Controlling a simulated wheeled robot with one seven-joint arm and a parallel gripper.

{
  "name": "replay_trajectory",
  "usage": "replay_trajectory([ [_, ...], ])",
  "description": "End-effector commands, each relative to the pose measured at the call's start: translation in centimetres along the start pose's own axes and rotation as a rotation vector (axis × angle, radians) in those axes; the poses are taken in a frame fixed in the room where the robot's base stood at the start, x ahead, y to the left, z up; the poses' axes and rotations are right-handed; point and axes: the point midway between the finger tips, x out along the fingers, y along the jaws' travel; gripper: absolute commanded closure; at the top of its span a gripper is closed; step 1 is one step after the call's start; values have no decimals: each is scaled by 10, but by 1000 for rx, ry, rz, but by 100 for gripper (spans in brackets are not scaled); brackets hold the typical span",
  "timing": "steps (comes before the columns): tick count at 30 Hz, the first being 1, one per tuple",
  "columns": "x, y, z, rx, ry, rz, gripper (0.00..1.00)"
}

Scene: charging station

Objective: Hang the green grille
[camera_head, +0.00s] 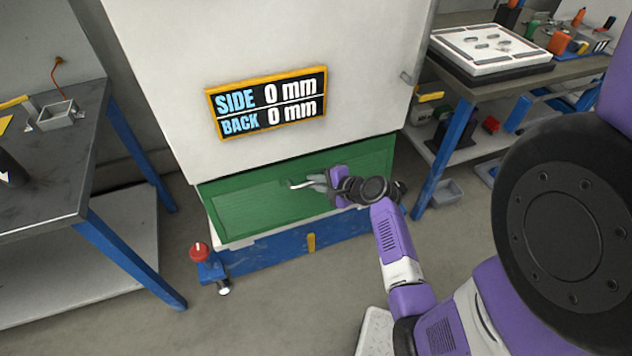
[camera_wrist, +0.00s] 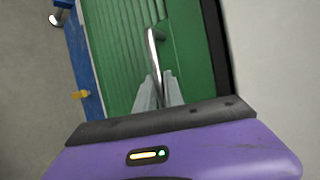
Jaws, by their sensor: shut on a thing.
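The green grille (camera_head: 260,200) is a wide ribbed panel at the lower front of the white cabinet (camera_head: 270,50), just above the blue base (camera_head: 280,246). My gripper (camera_head: 312,184) is in front of the grille, shut on its metal handle (camera_head: 298,185). In the wrist view the grille (camera_wrist: 120,45) fills the middle, and the bar handle (camera_wrist: 154,60) runs down between my fingertips (camera_wrist: 158,88). The fingers hide the lower end of the handle. I cannot tell whether the grille is seated on the cabinet or slightly apart from it.
A sign (camera_head: 268,102) on the cabinet reads side 0 mm and back 0 mm. A red knob (camera_head: 200,252) stands at the base's left corner. A dark table (camera_head: 50,180) is at left, and a workbench (camera_head: 480,95) with parts is at right. Open floor lies in front.

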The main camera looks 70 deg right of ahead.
Motion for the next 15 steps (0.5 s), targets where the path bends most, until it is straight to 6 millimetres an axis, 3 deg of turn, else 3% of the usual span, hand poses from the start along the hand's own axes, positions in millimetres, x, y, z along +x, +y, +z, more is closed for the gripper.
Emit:
replay_trajectory([
  [15, -5, -12, 2, -1, 1, -7, 100],
])
